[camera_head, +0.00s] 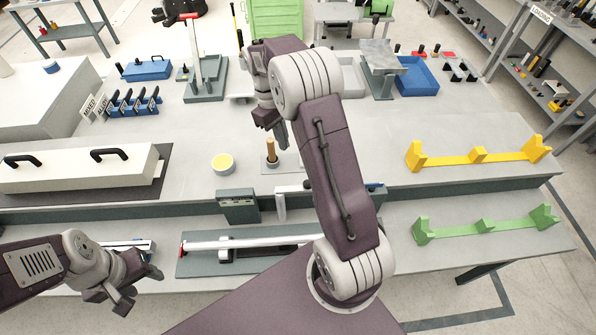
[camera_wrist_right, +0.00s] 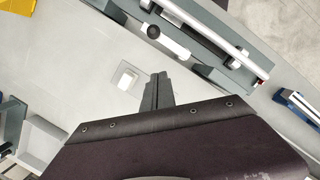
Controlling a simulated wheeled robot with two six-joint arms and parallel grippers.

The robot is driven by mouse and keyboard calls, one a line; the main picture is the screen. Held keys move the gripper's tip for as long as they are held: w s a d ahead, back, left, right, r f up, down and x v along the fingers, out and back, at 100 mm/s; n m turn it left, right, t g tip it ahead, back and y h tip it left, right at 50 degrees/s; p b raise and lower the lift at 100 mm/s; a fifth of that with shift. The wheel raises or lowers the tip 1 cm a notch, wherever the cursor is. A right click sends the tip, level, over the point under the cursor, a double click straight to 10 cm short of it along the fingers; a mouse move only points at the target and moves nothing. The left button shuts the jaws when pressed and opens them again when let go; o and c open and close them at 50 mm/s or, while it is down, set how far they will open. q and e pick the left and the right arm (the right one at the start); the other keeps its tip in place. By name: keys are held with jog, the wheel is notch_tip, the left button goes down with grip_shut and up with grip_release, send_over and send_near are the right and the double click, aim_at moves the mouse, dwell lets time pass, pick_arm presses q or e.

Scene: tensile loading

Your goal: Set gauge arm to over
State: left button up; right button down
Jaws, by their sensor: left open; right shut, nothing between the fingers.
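The long fixture (camera_head: 205,262) on the front bench has a dark base, a white bar with a red end, and a pale upright arm (camera_head: 280,206) behind it. I take this arm for the gauge arm, but cannot tell its setting. The fixture (camera_wrist_right: 225,42) also shows in the right wrist view, with a black-knobbed white part (camera_wrist_right: 165,40). My right gripper (camera_head: 270,122) is above the rear bench near a wooden peg (camera_head: 271,152); its fingers (camera_wrist_right: 157,78) are together and empty. My left gripper (camera_head: 138,290) is open, left of the fixture. My right arm hides the fixture's right part.
Yellow (camera_head: 478,156) and green (camera_head: 485,226) racks lie at right. A yellow-topped round dish (camera_head: 223,164) is beside the peg. A white lidded case (camera_head: 80,170) is at left. A grey stand with a red-topped post (camera_head: 205,85) and a blue bin (camera_head: 417,78) stand behind.

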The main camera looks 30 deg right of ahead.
jog(key=s+d+f+p, duration=0.1)
jog(key=s+f+p, duration=0.3)
jog(key=f, duration=0.6)
jog(key=shift+s+d+f, duration=0.2)
jog(key=shift+s+d, duration=0.15)
jog(key=shift+s, duration=0.6)
jog(key=shift+w, duration=0.1)
